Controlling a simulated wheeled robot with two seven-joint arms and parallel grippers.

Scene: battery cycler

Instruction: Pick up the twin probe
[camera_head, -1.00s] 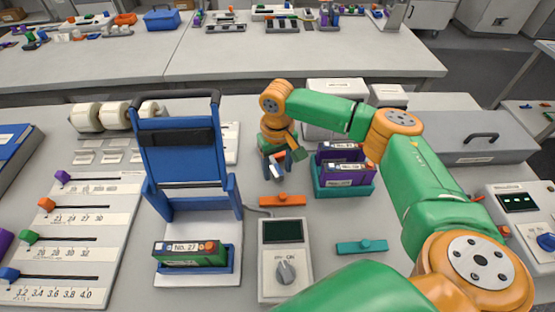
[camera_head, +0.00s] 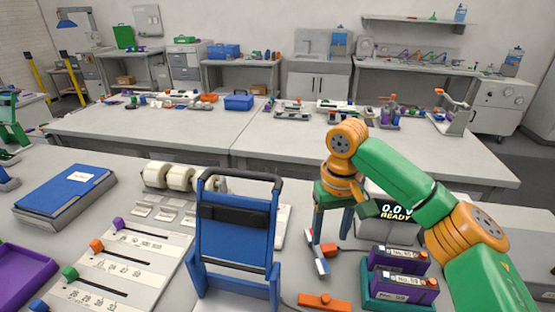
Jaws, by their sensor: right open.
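I cannot pick out the twin probe for certain. A small red-orange piece (camera_head: 330,250) with a thin dark line running right from it lies close beside the right gripper's fingers, partly hidden. An orange bar (camera_head: 325,301) with a dark round spot lies nearer on the table, with a cable by its left end. My right gripper (camera_head: 332,238) points down behind the battery rack, its fingers apart. A white, red and blue piece (camera_head: 321,265) shows at the lower end of its left finger; I cannot tell whether it is part of the finger.
A blue upright frame (camera_head: 236,235) stands left of the gripper. A teal rack (camera_head: 375,293) with purple batteries (camera_head: 403,285) stands right of it. Behind, a box display (camera_head: 394,212) reads "0.0 V READY". Slider board, white rolls (camera_head: 180,178) and blue case (camera_head: 68,193) fill the left.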

